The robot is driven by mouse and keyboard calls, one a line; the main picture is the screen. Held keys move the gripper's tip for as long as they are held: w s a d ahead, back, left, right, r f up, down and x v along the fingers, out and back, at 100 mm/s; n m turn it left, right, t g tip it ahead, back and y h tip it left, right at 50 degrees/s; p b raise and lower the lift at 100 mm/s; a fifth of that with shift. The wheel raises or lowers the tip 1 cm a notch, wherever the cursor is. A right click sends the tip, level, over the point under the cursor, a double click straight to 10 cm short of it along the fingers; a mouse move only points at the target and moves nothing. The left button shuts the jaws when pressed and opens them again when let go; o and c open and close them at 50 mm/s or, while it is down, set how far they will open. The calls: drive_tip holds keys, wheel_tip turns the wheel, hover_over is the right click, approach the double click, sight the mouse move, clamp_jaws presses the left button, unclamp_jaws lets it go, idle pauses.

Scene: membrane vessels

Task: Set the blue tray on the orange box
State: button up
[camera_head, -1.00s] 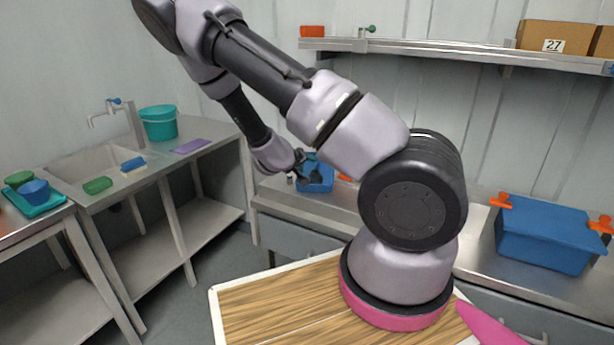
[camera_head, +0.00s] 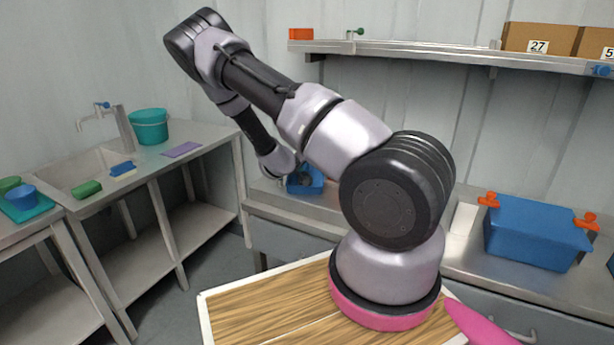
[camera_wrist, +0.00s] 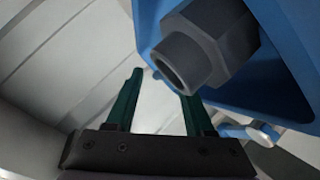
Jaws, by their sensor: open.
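A blue tray (camera_head: 312,187) shows at the back bench, partly hidden by my arm. It fills the upper right of the wrist view (camera_wrist: 270,88), with a dark grey hex fitting (camera_wrist: 203,45) in or against it. My gripper (camera_wrist: 163,88) is open. Its dark green fingers point towards the tray; the right finger overlaps the tray's edge in the picture, and I cannot tell whether they touch. In the head view my gripper is mostly hidden at the tray. A small orange box (camera_head: 301,34) sits at the left end of the wall shelf.
A large blue container (camera_head: 535,233) with orange clamps stands on the right bench. At left are a sink (camera_head: 85,170), a teal bucket (camera_head: 149,127) and a purple mat (camera_head: 181,149).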

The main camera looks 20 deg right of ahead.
drive_tip(key=shift+w+d, duration=0.1)
clamp_jaws()
drive_tip(key=shift+f, duration=0.1)
idle(1.3)
